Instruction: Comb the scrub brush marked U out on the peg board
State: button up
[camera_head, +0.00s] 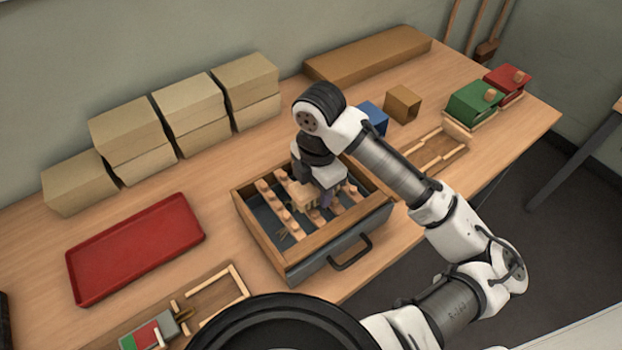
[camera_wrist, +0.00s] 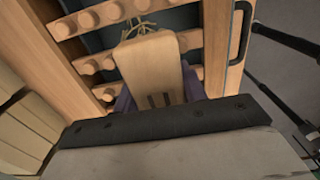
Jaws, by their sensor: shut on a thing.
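The scrub brush (camera_wrist: 152,66) is a pale wooden block with a dark mark like a U and straw-coloured bristles at its far end. My gripper (camera_wrist: 153,98) is shut on it, a purple finger at each side. In the head view the brush (camera_head: 300,194) hangs over the peg board (camera_head: 281,211), which has several wooden rails with round pegs across a dark drawer-like box (camera_head: 337,249). The bristles lie at or just above the pegs; I cannot tell whether they touch. My gripper (camera_head: 318,196) is partly hidden by its own wrist in the head view.
A red tray (camera_head: 135,248) lies left. Stacked tan boxes (camera_head: 131,134) stand at the back. A blue block (camera_head: 372,117), a tan box (camera_head: 403,103), and green (camera_head: 473,103) and red (camera_head: 508,84) blocks stand right. A wooden-railed fixture (camera_head: 432,150) is right of the drawer box.

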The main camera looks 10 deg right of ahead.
jog(key=shift+s+d, duration=0.2)
jog(key=shift+s, duration=0.35)
jog(key=shift+w+a, duration=1.55)
jog(key=shift+w, duration=2.15)
jog(key=shift+r+p, duration=2.55)
jog(key=shift+r, duration=0.35)
